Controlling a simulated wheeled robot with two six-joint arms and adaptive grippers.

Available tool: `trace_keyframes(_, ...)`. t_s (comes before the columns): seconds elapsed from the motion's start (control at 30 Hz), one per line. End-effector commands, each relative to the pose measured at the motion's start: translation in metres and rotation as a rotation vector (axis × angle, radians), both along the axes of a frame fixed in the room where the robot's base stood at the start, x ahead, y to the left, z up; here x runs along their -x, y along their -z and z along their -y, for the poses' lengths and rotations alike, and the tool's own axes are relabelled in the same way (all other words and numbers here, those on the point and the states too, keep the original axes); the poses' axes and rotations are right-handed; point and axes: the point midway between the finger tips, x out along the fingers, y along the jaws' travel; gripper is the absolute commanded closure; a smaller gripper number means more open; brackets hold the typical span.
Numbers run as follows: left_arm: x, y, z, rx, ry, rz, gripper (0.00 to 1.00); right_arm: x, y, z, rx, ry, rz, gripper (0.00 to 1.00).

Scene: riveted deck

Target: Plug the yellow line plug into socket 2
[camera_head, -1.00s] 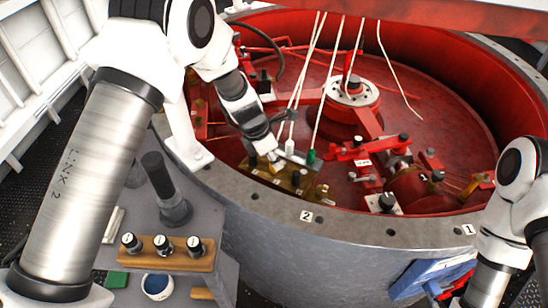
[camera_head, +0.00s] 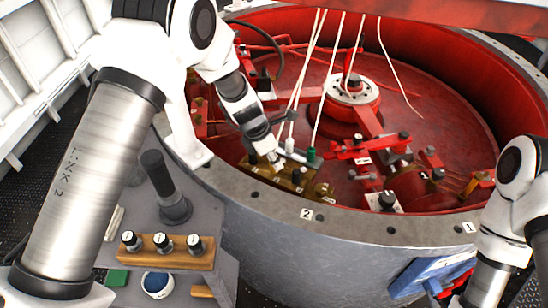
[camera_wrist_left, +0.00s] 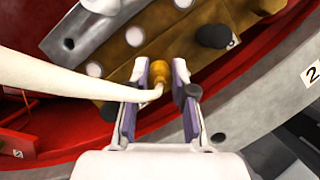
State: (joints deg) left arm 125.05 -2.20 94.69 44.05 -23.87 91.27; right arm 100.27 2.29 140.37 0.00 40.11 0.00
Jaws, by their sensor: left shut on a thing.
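The yellow plug (camera_wrist_left: 160,72) is between the fingers of my left gripper (camera_wrist_left: 160,95), which is shut on it. A cream line runs from the plug to the left in the left wrist view. The plug's front is close against the brass socket block (camera_wrist_left: 118,52); I cannot tell whether it is inside a socket. The block has pale round sockets and black knobs, and it also shows in the head view (camera_head: 285,178), below my left gripper (camera_head: 271,158). The number 2 label (camera_head: 307,215) is on the grey rim beside the block. My right gripper is out of view.
A white plug (camera_head: 290,146) and a green plug (camera_head: 311,154) hang on lines close by my left gripper. The grey ring rim (camera_head: 345,225) curves in front of the block.

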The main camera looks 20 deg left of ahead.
Motion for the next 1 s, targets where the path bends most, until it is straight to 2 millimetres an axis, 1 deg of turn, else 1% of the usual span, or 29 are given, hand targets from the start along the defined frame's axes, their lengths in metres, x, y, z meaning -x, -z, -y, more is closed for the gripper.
trace_keyframes(0.03,0.000,0.000,0.000,0.000,0.000,0.000,0.65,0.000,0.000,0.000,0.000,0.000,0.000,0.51)
trace_keyframes(0.07,0.000,0.000,0.000,0.000,0.000,0.000,0.54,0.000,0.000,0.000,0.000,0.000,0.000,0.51)
trace_keyframes(0.1,0.000,0.000,0.000,0.000,0.000,0.000,0.46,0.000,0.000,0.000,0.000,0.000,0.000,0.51)
trace_keyframes(0.37,0.000,0.000,0.000,0.000,0.000,0.000,0.46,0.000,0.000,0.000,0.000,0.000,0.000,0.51)
trace_keyframes(0.47,0.001,-0.004,-0.001,-0.001,0.000,0.001,0.46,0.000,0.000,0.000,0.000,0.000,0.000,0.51)
trace_keyframes(0.57,0.003,-0.019,-0.005,0.001,-0.002,0.004,0.46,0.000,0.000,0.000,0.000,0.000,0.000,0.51)
trace_keyframes(0.83,0.016,-0.083,-0.023,0.001,0.000,0.005,0.46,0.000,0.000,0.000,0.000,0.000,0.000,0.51)
trace_keyframes(0.9,0.020,-0.096,-0.027,0.001,-0.001,0.003,0.46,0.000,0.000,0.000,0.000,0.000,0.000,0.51)
trace_keyframes(1.0,0.023,-0.108,-0.031,0.001,0.000,0.001,0.46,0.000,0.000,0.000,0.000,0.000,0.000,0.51)
